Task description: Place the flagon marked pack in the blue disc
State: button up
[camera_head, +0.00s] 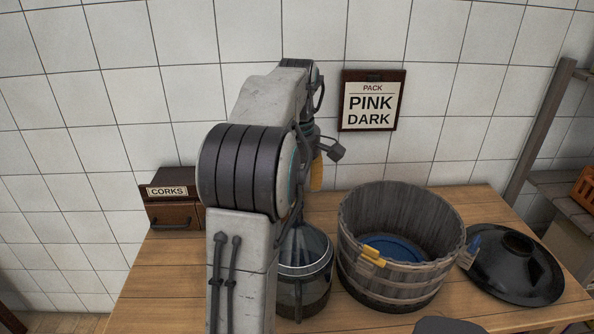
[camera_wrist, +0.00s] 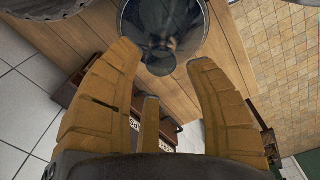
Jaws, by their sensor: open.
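A clear glass flagon (camera_head: 312,256) with dark contents stands on the table, partly hidden behind my arm; I can make out no mark on it. In the wrist view a round, glossy vessel (camera_wrist: 185,22), likely this flagon, lies beyond my fingertips and apart from them. The blue disc (camera_head: 400,250) lies on the floor of the wooden tub (camera_head: 405,285), just right of the flagon. My gripper (camera_wrist: 165,72) is open and empty; in the head view only an orange finger (camera_head: 317,174) shows past my arm. A wall sign (camera_head: 372,103) reads "PACK PINK DARK".
A yellow tag (camera_head: 373,256) sits at the tub's near wall. A black lid-like piece (camera_head: 512,265) lies right of the tub. A drawer box labelled "CORKS" (camera_head: 172,205) stands at the table's back left. The table's left part is bare.

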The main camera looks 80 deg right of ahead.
notch_tip(320, 180, up, 7)
jog(key=shift+f+b, duration=0.2)
jog(key=shift+b, duration=0.2)
jog(key=shift+a, duration=0.1)
